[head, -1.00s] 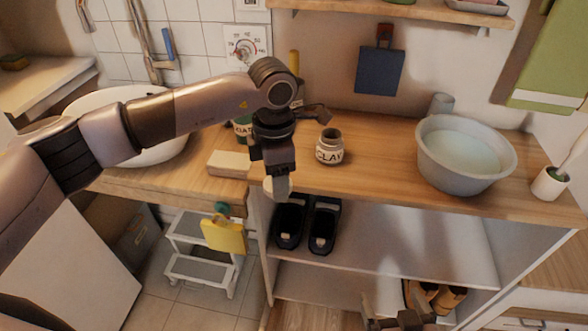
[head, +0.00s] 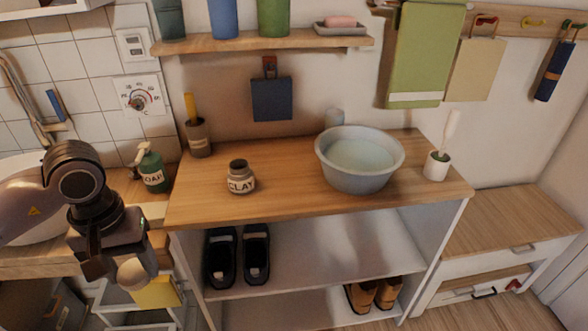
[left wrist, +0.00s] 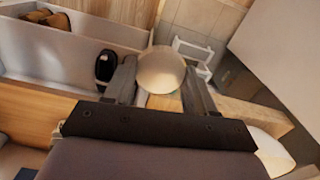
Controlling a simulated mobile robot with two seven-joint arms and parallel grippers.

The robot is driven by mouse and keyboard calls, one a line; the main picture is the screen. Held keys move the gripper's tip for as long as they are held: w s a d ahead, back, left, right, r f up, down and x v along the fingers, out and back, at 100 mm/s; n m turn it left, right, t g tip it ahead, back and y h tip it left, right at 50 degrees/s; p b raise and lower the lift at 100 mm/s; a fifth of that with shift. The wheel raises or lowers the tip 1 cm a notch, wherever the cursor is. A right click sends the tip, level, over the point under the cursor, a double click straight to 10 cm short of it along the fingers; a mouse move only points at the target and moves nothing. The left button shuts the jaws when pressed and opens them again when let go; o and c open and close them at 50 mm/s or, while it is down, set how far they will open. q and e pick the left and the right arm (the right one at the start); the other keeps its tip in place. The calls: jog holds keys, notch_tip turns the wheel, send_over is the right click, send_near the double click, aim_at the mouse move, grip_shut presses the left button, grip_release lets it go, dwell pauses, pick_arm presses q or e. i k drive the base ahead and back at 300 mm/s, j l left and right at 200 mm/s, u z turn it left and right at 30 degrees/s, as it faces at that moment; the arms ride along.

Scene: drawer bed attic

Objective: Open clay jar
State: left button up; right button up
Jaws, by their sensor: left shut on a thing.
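The clay jar (head: 240,180), a small brown-grey pot with a pale "CLAY" label, stands upright on the wooden counter. Its top looks uncovered, with a dark opening inside the rim. My left gripper (head: 118,266) is at the lower left, in front of the counter's edge and well apart from the jar. It is shut on a round pale lid (head: 133,272). In the left wrist view the lid (left wrist: 160,70) sits between the two fingers. My right gripper is not in view.
Shoes (head: 238,258) stand on the shelf below. The counter around the jar is clear.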

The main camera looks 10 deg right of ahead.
aim_at(240, 176)
jog(key=i+z, duration=0.1)
jog(key=z, duration=1.55)
jog(key=i+j, duration=0.1)
jog(key=j, duration=0.85)
jog(key=i, duration=0.05)
